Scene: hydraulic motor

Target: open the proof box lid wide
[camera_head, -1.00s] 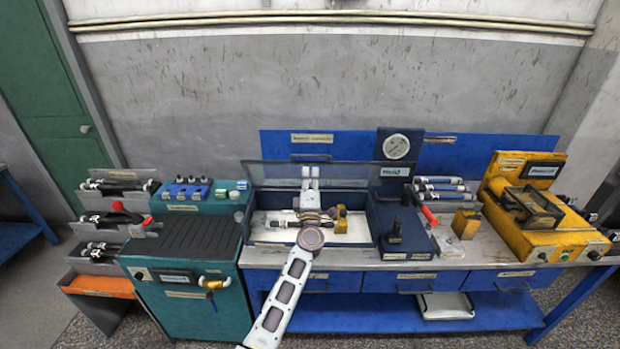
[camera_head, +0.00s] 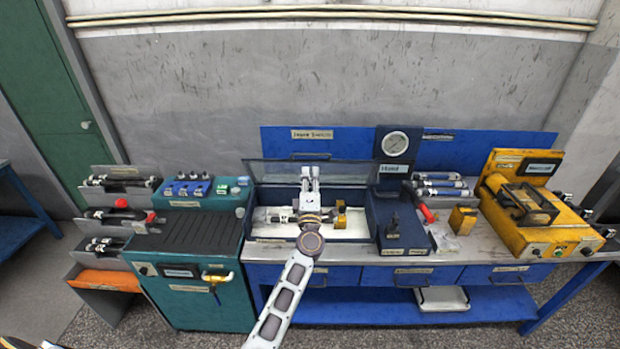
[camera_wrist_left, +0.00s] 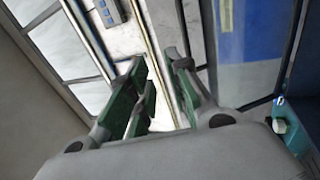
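The proof box (camera_head: 375,215) is a dark blue open-topped box at the middle of the bench in the head view. Its lid (camera_head: 270,173), a clear pane in a dark frame, stands raised along the back of the box. My left gripper (camera_head: 310,170) is over the box at the middle of the lid, overlapping the pane; I cannot tell whether they touch. In the left wrist view, its green-padded fingers (camera_wrist_left: 164,92) are apart with a gap between them, and framed panes lie beyond.
A brass-coloured fitting (camera_head: 340,214) lies inside the box, partly behind my arm. A pressure gauge (camera_head: 396,144) stands at the back right of the box. A teal cabinet (camera_head: 190,265) is on the left and a yellow machine (camera_head: 530,215) on the right.

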